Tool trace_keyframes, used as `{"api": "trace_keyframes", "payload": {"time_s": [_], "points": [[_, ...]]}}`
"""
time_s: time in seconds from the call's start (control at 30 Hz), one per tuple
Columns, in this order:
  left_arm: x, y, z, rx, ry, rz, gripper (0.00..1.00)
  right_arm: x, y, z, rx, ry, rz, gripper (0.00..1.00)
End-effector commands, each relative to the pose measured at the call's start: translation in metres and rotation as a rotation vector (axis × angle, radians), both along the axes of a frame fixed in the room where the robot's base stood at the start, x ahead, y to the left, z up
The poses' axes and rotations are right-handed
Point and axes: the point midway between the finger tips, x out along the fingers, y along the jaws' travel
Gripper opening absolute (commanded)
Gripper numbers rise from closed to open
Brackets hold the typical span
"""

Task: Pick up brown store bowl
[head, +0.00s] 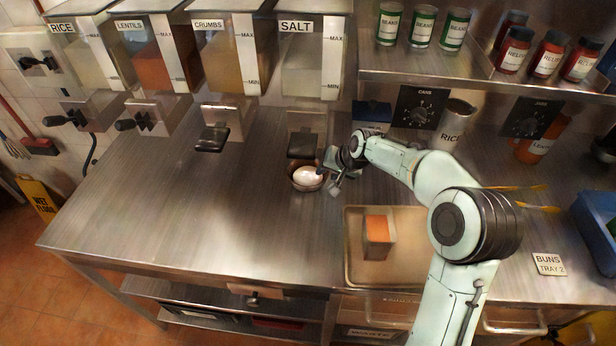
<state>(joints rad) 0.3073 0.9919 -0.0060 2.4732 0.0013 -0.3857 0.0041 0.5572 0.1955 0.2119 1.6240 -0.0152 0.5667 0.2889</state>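A small brown bowl (306,187) with white contents (307,175) stands on the steel counter, just in front of and below the salt dispenser (307,130). My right gripper (331,183) is at the right side of the bowl, its fingers close to the rim. I cannot tell whether the fingers touch the bowl or how far apart they are. My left gripper is not in view.
Dispensers for rice, lentils and crumbs (230,60) line the back left. A metal tray (408,268) with an orange-topped container (377,237) lies at the right front. Tins and jars fill the shelf (450,85). The counter left of the bowl (180,210) is clear.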

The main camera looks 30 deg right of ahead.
Motion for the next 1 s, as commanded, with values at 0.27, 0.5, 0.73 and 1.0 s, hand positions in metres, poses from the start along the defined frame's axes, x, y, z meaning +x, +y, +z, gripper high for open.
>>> {"api": "trace_keyframes", "payload": {"time_s": [0.27,0.5,0.73,1.0], "points": [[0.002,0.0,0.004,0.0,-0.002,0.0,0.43,0.013,0.001,-0.019,0.0,-0.001,0.0,0.37],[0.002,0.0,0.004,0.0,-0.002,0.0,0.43,0.013,0.001,-0.019,-0.001,-0.001,0.0,0.14],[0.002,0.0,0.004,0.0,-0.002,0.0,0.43,0.013,0.001,-0.018,-0.001,-0.003,-0.001,0.0],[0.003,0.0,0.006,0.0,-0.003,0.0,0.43,0.013,0.001,-0.017,-0.001,-0.001,0.0,0.0]]}}
